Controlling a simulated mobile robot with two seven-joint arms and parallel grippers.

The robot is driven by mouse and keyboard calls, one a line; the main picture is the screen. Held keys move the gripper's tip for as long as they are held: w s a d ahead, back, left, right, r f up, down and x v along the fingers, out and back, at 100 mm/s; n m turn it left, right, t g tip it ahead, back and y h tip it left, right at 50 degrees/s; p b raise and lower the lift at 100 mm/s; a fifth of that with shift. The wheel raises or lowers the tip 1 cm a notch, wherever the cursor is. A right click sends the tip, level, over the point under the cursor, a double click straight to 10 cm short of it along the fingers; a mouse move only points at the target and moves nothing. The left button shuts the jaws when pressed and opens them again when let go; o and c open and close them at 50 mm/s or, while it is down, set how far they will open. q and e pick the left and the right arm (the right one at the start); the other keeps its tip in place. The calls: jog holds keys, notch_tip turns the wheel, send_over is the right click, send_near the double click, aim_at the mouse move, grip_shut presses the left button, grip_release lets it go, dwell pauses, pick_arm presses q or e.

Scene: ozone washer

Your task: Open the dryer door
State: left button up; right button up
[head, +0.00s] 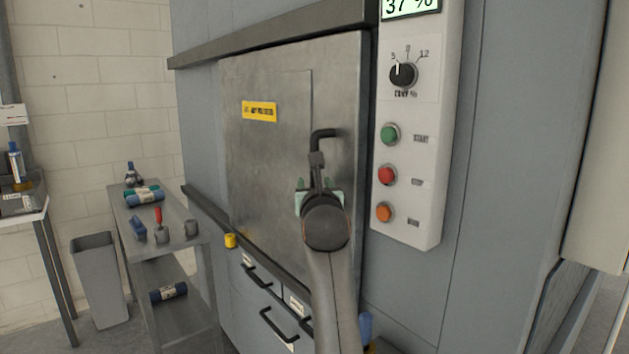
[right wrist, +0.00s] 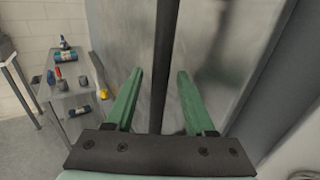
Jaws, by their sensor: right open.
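The dryer door (head: 265,160) is a grey metal panel with a yellow label, and it looks shut in the machine's front. Its dark bar handle (head: 318,143) is near the door's right edge. My right gripper (head: 319,190) is open at the lower part of the handle, with a pale green finger on either side. In the right wrist view the dark handle bar (right wrist: 166,50) runs between my two open green fingers (right wrist: 156,95). I cannot tell whether either finger touches the bar. My right wrist hides the handle's lower end. My left gripper is not in view.
A white control panel (head: 428,130) with a dial and green, red and orange buttons is right of the door. Drawers with dark handles (head: 278,325) are below. A grey cart (head: 180,238) with tools and rolls and a bin (head: 98,280) stand left, near a side table (head: 30,212).

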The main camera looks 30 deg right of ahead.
jog(key=shift+w+d, duration=0.2)
jog(key=shift+w, duration=0.1)
grip_shut()
dwell(0.4)
jog(key=shift+f, duration=0.1)
dwell(0.9)
